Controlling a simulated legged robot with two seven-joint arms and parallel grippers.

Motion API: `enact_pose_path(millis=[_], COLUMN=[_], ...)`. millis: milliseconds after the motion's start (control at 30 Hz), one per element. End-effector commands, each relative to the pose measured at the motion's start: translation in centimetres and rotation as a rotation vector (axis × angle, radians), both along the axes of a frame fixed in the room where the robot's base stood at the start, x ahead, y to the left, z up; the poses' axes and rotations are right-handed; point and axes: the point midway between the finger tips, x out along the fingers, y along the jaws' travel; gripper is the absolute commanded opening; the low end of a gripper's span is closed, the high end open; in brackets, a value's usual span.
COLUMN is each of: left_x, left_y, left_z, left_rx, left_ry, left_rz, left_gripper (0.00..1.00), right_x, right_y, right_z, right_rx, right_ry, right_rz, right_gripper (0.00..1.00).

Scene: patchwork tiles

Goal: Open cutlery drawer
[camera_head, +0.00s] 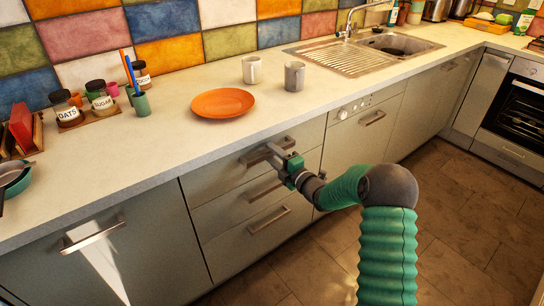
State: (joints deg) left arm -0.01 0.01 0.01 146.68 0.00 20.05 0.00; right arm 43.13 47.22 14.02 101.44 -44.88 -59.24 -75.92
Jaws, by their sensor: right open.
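A stack of three grey drawers stands under the counter, left of the dishwasher-like front. The top drawer (215,173) is shut, its front flush with the others. Its bar handle (255,157) is partly hidden by my right gripper. My right gripper (279,157) is open at the right part of this handle. I cannot tell whether the handle lies between the fingers or whether they touch it. No drawer contents show. My left gripper is not in view.
The middle drawer handle (265,190) and bottom drawer handle (269,220) sit just below. On the counter (170,147) are an orange plate (223,102), two mugs, jars and a sink (385,46). An oven (515,112) stands far right. The floor (450,205) is clear.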

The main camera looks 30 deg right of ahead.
Motion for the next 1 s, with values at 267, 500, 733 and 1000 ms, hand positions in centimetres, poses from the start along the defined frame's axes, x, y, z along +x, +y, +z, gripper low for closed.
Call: enact_pose_path(millis=[267,500,733,1000], left_x=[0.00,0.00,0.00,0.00], left_y=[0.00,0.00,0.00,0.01], left_z=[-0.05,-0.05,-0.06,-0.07], left_rx=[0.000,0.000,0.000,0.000], left_ry=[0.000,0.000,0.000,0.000], left_rz=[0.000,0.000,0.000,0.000], left_gripper=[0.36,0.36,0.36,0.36], right_x=[0.54,0.52,0.50,0.48], right_y=[0.00,-0.02,-0.02,-0.01], right_z=[0.04,0.01,-0.09,-0.21], right_rx=[0.001,0.001,0.002,0.002], right_ry=[0.000,0.000,0.002,0.005], right_rz=[-0.001,-0.001,-0.001,-0.001], right_gripper=[0.42,0.16,0.00,0.00])
